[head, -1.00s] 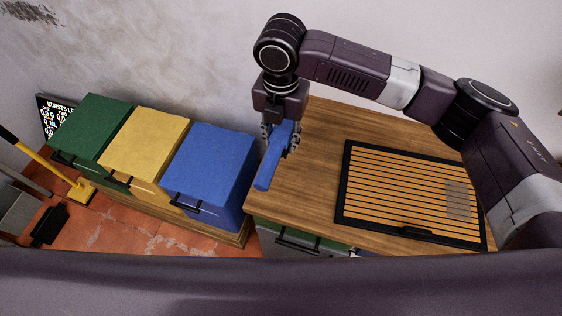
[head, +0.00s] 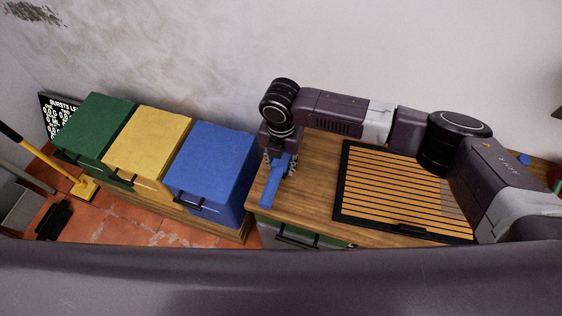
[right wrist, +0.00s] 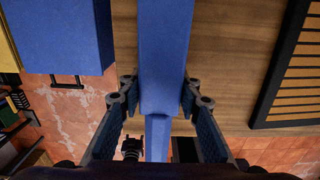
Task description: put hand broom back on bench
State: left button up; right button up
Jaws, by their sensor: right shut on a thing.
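The blue hand broom (head: 270,192) is in my right gripper (head: 281,160), over the left end of the wooden bench (head: 312,175). Its free end points to the front left, near the bench's front left corner. In the right wrist view, the broom (right wrist: 165,50) runs between the two fingers of my right gripper (right wrist: 160,92), with the bench top (right wrist: 225,50) behind it. I cannot tell whether the broom touches the bench top. My left gripper is not in view.
A slatted panel with a black frame (head: 338,190) lies on the bench to the right of the broom. Green (head: 96,125), yellow (head: 148,140) and blue (head: 212,165) bins stand to the left.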

aim_at(282, 160)
jog(key=shift+f, duration=0.1)
jog(key=shift+f, duration=0.25)
jog(key=o, duration=1.2)
jog(key=shift+b, duration=0.3)
jog(key=shift+r, duration=0.25)
notch_tip(282, 160, up, 7)
jog(key=b, duration=0.2)
jog(key=shift+d+f+b, duration=0.1)
jog(key=shift+b, duration=0.2)
jog(key=shift+s+r, duration=0.1)
jog(key=shift+r, duration=0.35)
